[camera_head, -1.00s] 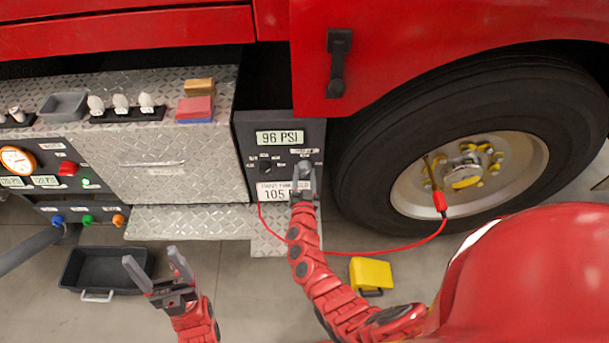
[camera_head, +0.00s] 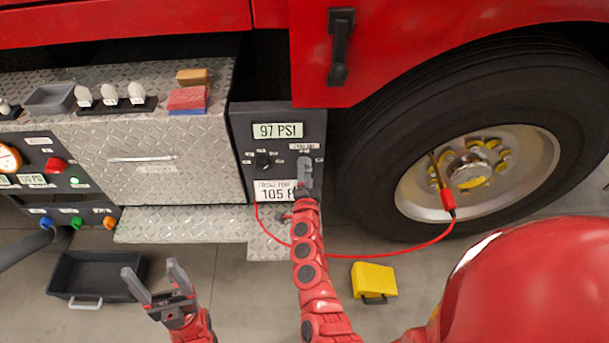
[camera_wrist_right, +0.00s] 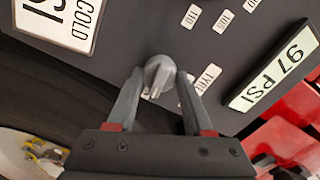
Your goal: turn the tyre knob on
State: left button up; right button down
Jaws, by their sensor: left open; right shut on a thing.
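The grey tyre knob (camera_wrist_right: 158,74) shows in the right wrist view on the dark panel, beside a label that reads TYRE. My right gripper (camera_wrist_right: 161,82) is shut on it, one finger on each side. In the head view my right gripper (camera_head: 305,172) is at the right part of the dark panel (camera_head: 238,132) and mostly hides the knob. The panel's display (camera_head: 278,130) reads 97 PSI. My left gripper (camera_head: 152,268) is open and empty, low in front of the truck, away from the panel.
A red hose (camera_head: 390,252) runs from below the panel to a red chuck (camera_head: 447,200) at the wheel (camera_head: 409,178). A second, black knob (camera_head: 263,160) is left of my right gripper. A yellow block (camera_head: 373,278) and a black tray (camera_head: 62,277) lie on the floor.

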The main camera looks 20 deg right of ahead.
jog(key=shift+f+m+b, duration=0.1)
jog(key=shift+m+b, duration=0.35)
jog(key=shift+m, duration=0.25)
jog(key=shift+c, duration=1.5)
grip_release()
jog(key=v, duration=1.7)
jog(key=shift+s+b, duration=0.25)
jog(key=shift+b, duration=0.1)
